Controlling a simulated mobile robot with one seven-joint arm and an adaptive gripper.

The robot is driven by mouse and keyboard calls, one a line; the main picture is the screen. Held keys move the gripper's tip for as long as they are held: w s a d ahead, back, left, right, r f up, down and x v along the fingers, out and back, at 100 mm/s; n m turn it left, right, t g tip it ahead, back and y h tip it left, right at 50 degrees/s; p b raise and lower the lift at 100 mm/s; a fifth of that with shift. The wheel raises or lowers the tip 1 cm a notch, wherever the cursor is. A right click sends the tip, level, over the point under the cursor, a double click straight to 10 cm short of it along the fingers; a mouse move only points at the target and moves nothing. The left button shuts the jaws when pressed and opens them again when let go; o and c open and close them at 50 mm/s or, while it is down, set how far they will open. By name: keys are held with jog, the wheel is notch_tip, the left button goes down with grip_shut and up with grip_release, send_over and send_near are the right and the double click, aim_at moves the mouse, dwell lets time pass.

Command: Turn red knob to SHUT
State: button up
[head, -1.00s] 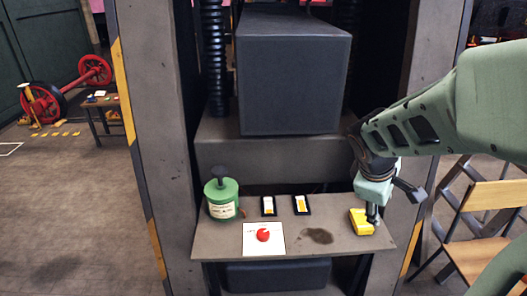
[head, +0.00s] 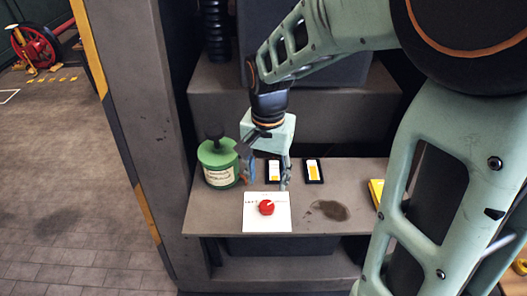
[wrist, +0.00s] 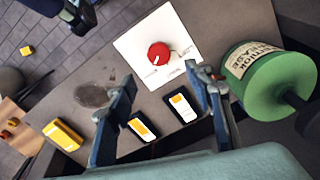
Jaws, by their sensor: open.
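The red knob (head: 266,207) sits on a white square plate (head: 255,225) at the front edge of the grey shelf. It has a white pointer line, and the lettering on the plate is too small to read in the head view. In the wrist view the knob (wrist: 158,54) lies beyond my fingertips, roughly between them. My gripper (head: 267,184) is open and empty, pointing down above and just behind the plate, with its fingers apart and not touching the knob.
A green canister (head: 217,162) stands left of my gripper. Two black-framed cards (head: 314,171) lie behind the plate. A dark stain (head: 330,210) marks the shelf to the right, and a yellow block (head: 376,192) sits farther right, partly hidden by my arm.

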aim_at(266, 204)
notch_tip(266, 204, down, 10)
jog(key=shift+s+f+b, duration=0.1)
jog(key=shift+f+b, duration=0.05)
jog(key=shift+b, duration=0.45)
jog(key=shift+c, duration=0.3)
jog(key=c, duration=1.1)
jog(key=n+p, duration=0.1)
jog(key=n, duration=0.4)
jog(key=shift+n, duration=0.3)
jog(key=n+p, duration=0.1)
jog(key=n, duration=0.5)
jog(key=shift+p, duration=0.3)
